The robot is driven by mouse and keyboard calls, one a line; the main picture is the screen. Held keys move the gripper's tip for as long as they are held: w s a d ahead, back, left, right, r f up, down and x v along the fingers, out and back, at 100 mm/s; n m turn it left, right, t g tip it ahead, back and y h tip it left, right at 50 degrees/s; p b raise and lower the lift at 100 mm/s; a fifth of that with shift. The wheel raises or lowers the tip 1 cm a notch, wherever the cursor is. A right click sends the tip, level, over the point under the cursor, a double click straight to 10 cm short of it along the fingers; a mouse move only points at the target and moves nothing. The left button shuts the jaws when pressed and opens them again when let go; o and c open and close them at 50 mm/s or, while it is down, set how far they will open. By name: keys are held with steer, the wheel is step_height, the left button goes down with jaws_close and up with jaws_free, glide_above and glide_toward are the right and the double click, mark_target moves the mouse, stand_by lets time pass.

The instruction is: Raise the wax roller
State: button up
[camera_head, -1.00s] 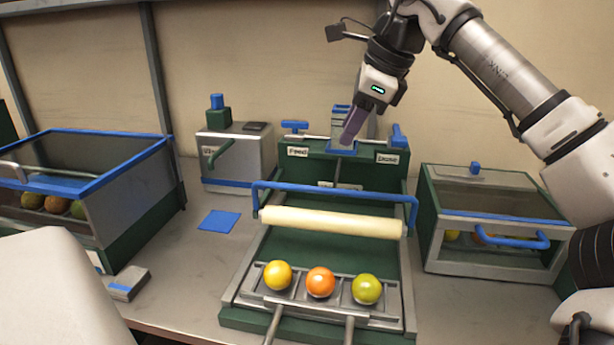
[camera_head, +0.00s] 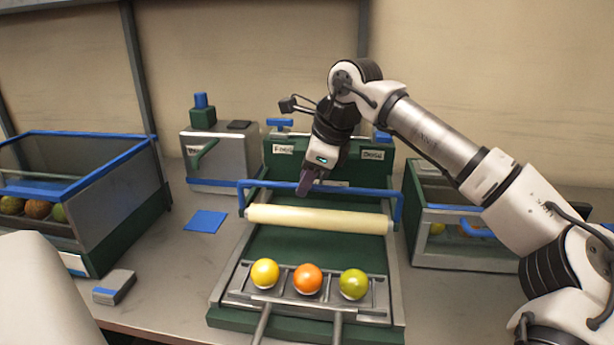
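The wax roller (camera_head: 318,219) is a cream cylinder lying across the green machine (camera_head: 285,245), behind the fruit tray. A blue bar handle (camera_head: 262,185) runs above and behind it, with side arms bending down to its ends. My gripper (camera_head: 304,190) points down at the middle of the blue bar and covers part of it. Its purple fingers look close together. I cannot tell whether they touch or grip the bar.
A tray (camera_head: 239,292) with a yellow, an orange and a green fruit sits in front of the roller. A bin (camera_head: 130,195) with fruit stands left, and a windowed box (camera_head: 425,250) stands right, partly behind my arm. A blue pad (camera_head: 206,221) lies on the table.

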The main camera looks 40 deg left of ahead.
steer(key=shift+f, duration=0.1)
jaws_close()
stand_by(0.4)
